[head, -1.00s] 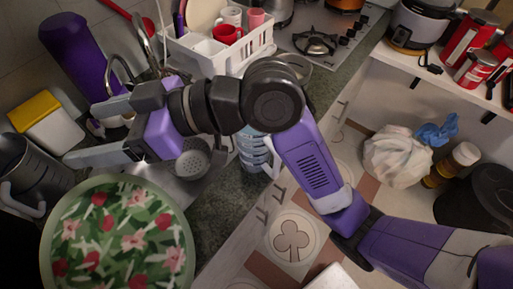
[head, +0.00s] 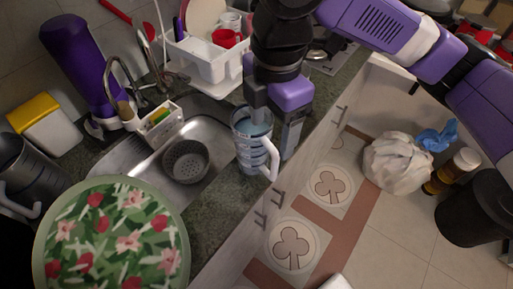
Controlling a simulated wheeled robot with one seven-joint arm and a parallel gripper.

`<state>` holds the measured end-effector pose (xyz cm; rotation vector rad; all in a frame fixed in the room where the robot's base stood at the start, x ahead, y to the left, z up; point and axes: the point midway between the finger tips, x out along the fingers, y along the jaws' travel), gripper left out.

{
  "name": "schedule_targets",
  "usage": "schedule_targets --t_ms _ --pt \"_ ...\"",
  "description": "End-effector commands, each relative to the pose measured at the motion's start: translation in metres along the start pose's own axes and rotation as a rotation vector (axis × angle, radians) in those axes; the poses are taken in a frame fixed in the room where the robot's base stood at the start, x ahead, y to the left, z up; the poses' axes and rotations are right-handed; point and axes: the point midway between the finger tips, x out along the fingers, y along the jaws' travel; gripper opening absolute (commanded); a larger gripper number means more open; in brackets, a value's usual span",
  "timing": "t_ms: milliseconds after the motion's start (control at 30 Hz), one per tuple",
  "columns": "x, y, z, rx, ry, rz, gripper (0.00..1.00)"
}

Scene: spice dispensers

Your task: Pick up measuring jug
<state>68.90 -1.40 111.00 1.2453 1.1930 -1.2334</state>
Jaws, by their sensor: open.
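The measuring jug (head: 246,150) is clear with blue bands and a pale handle facing right and front. It stands upright on the dark counter beside the sink, near the counter's front edge. My gripper (head: 276,124) is open and points down at the jug. One finger is over or inside the jug's mouth, and the other is outside, to its right. Whether either finger touches the jug I cannot tell. The gripper hides part of the jug's far rim.
The sink (head: 202,136) with a grey strainer (head: 186,161) is left of the jug. A white dish rack (head: 203,65) stands behind. A floral round tray (head: 112,240) is at the front left.

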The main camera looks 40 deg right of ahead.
Motion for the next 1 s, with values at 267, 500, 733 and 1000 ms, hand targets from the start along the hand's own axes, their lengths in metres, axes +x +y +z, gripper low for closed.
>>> schedule_targets --t_ms 267,500,733,1000 --pt "0.024 -0.001 0.003 0.000 -0.007 -0.006 0.73" --pt "0.055 -0.002 0.002 0.000 -0.005 -0.006 0.73" --pt "0.076 -0.001 0.003 0.000 -0.007 -0.003 0.73" --pt "0.077 -0.001 0.003 0.000 -0.007 -0.002 0.67"
